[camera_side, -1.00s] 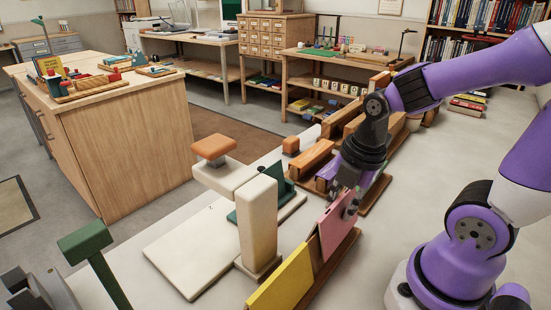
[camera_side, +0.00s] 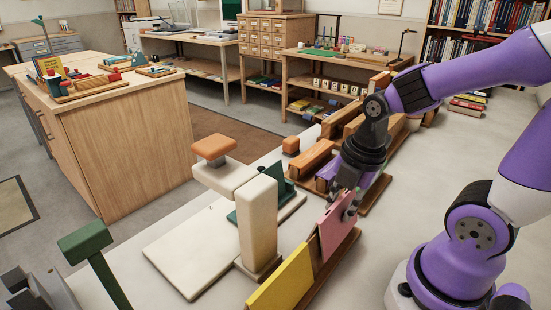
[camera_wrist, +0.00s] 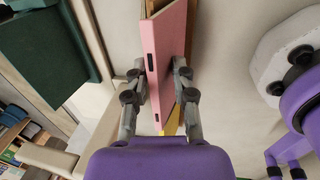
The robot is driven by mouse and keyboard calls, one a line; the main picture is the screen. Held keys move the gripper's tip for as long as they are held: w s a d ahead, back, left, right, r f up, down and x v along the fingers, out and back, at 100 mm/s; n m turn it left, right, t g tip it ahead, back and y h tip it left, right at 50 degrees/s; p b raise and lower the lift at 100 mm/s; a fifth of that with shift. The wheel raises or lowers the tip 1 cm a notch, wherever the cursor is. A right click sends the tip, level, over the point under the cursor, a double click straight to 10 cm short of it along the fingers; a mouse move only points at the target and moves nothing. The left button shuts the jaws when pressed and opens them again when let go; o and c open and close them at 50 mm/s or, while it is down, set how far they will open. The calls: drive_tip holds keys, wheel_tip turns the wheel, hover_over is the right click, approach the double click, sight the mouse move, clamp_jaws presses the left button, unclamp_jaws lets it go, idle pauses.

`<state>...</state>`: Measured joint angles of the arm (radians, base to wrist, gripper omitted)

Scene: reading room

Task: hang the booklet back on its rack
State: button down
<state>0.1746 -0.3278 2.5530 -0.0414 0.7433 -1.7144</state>
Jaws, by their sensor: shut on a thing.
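A pink booklet (camera_side: 337,228) stands upright between my gripper's fingers, directly behind a yellow booklet (camera_side: 283,279). My gripper (camera_side: 350,203) is shut on its upper far part. In the wrist view, the fingers (camera_wrist: 160,80) press on both faces of the pink booklet (camera_wrist: 165,50), whose edge shows two dark slots. A low wooden rack (camera_side: 338,262) runs under and beside both booklets. I cannot tell whether the pink booklet is hung on it or held just above. A bit of the yellow one shows in the wrist view (camera_wrist: 172,127).
A cream stand (camera_side: 257,225) with an orange pad (camera_side: 213,145) rises left of the booklets. A dark green block (camera_side: 285,192) sits behind it. Wooden blocks and racks (camera_side: 311,160) line the bench beyond my gripper. The bench to the right is bare up to my base.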

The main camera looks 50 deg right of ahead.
drive_tip(key=shift+f, duration=0.25)
idle(0.5)
drive_tip(key=c, duration=0.6)
unclamp_jaws()
drive_tip(key=shift+r, duration=0.15)
drive_tip(key=shift+r, duration=4.4)
